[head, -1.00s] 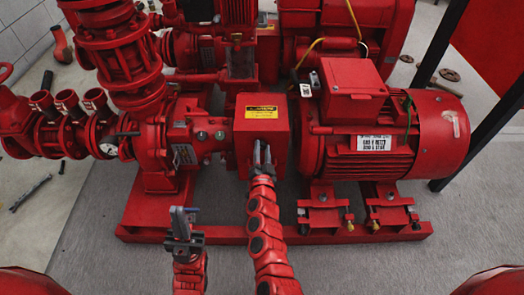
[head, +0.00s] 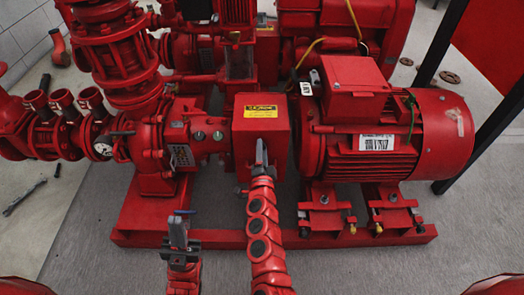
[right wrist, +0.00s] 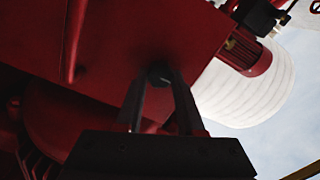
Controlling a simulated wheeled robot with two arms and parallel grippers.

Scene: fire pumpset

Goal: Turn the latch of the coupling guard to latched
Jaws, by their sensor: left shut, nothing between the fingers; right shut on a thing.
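The coupling guard (head: 240,142) is a red box with a yellow label, between the pump and the motor in the head view. My right gripper (head: 262,155) is at the guard's front face. In the right wrist view, my right gripper (right wrist: 158,85) is shut on a small dark knob, the latch (right wrist: 160,72), below a red panel of the guard (right wrist: 135,38). In the head view the gripper hides the latch, and I cannot tell its angle. My left gripper (head: 180,225) is shut and empty, left of my right arm, in front of the base frame.
The red motor (head: 440,130) stands right of the guard, the pump (head: 150,150) left. The red base frame (head: 390,238) runs along the front. A dark post (head: 480,120) stands at the right. Grey floor in front is clear. A dark tool (head: 25,197) lies at the left.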

